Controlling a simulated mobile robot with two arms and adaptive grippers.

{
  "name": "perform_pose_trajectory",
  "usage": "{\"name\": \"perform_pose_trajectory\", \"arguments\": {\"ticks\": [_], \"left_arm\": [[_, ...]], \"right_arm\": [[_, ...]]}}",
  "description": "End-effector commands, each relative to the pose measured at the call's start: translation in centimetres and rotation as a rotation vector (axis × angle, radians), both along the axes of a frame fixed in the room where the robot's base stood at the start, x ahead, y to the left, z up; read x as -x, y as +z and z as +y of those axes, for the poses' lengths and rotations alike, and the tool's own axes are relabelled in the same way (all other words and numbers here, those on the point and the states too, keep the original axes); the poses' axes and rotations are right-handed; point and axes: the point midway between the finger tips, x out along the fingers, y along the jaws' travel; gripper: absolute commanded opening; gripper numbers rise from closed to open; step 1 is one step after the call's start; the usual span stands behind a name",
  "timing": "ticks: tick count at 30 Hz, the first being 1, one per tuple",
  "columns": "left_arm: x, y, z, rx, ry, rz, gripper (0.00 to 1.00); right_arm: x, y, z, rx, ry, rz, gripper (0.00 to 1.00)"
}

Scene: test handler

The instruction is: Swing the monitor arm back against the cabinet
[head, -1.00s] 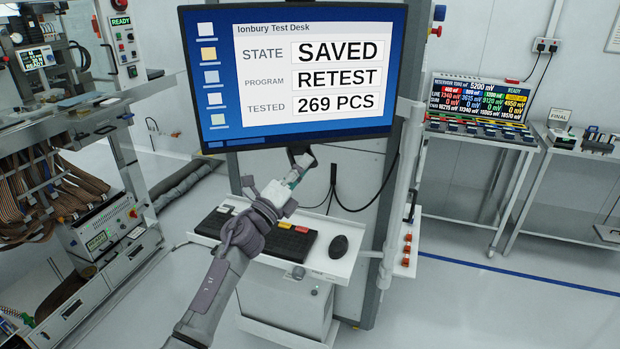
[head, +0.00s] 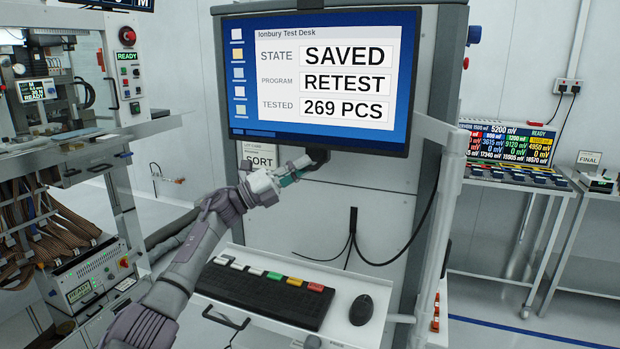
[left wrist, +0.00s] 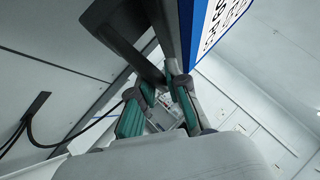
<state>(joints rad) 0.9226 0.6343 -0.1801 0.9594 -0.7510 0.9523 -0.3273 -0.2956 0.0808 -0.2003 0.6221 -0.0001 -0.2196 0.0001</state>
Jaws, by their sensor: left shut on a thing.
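The monitor (head: 408,130), lit blue and white, hangs in front of the upper cabinet (head: 300,225). It covers much of the cabinet's grey front. A dark handle (head: 318,156) sticks down from its lower edge. My left gripper (head: 296,174) reaches up from the lower left and is shut on this handle. In the left wrist view, the green-padded fingers (left wrist: 160,112) are at the dark handle (left wrist: 148,70), with the monitor's blue-edged screen (left wrist: 186,30) beside them. My right gripper is out of view.
A shelf with a keyboard (head: 262,293) and mouse (head: 361,309) juts out below the monitor. A white post (head: 455,180) stands at the cabinet's right side. A black cable (head: 400,255) hangs on the cabinet front. A test rack (head: 65,170) stands at left.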

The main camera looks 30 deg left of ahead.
Motion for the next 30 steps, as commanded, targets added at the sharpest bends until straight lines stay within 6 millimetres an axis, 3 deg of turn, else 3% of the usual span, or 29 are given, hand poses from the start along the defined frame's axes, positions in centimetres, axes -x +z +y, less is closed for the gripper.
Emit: {"name": "perform_pose_trajectory", "arguments": {"ticks": [11,12,16,17,26,30], "left_arm": [[0.0,0.8,0.3,0.004,0.003,-0.012,0.00],[0.0,0.8,0.3,0.005,0.003,-0.012,0.16],[0.0,0.8,0.3,0.005,0.002,-0.012,0.38],[0.0,0.7,0.3,0.005,0.001,-0.010,0.39],[0.1,0.3,0.3,0.003,-0.001,-0.005,0.39],[0.9,-0.3,1.2,0.003,0.000,-0.003,0.39]], "right_arm": [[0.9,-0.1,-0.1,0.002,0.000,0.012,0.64],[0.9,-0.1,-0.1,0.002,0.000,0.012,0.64],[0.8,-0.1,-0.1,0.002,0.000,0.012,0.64],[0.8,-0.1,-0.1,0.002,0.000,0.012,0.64],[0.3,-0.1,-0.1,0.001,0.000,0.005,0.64],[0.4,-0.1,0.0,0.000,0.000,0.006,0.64]]}}
